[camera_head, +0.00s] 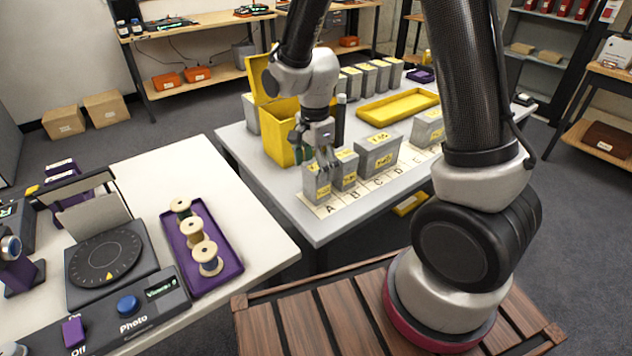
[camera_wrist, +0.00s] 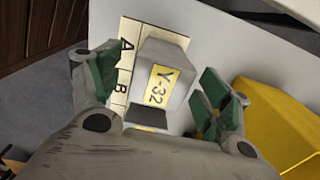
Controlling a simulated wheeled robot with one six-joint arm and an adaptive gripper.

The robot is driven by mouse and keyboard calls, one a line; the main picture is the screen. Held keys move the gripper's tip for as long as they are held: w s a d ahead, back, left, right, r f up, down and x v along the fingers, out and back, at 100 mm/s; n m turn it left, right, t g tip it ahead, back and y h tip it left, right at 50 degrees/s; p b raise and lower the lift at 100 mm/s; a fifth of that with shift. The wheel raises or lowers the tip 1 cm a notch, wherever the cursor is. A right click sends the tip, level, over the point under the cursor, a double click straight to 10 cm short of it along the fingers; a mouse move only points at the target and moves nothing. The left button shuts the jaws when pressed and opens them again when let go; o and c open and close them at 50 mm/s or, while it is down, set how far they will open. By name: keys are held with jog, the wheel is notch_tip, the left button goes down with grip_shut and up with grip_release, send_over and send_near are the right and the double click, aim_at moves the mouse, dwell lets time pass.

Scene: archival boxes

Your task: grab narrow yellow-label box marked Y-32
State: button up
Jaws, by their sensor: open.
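The narrow grey box with a yellow label marked Y-32 (camera_wrist: 163,85) stands at the A end of the lettered strip. In the wrist view it sits between my open fingers, with a gap visible on the finger side toward the yellow bin. In the head view the box (camera_head: 312,187) is partly hidden by my gripper (camera_head: 325,160), which is above it, pointing down. My gripper also shows in the wrist view (camera_wrist: 157,88), with green pads on either side of the box. I cannot tell whether a pad touches it.
Other grey yellow-label boxes stand close by on the strip, including a narrow one (camera_head: 345,171) and a wider one (camera_head: 378,155). A tall yellow bin (camera_head: 283,130) stands just behind my gripper. A yellow tray (camera_head: 398,107) lies farther back. The lettered strip (camera_wrist: 125,50) runs along the table edge.

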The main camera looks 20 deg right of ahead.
aim_at(317, 194)
jog(key=f, duration=0.5)
jog(key=shift+w+d, duration=0.25)
jog(key=shift+d, duration=0.05)
jog(key=shift+r, duration=0.1)
jog(key=c, duration=1.2)
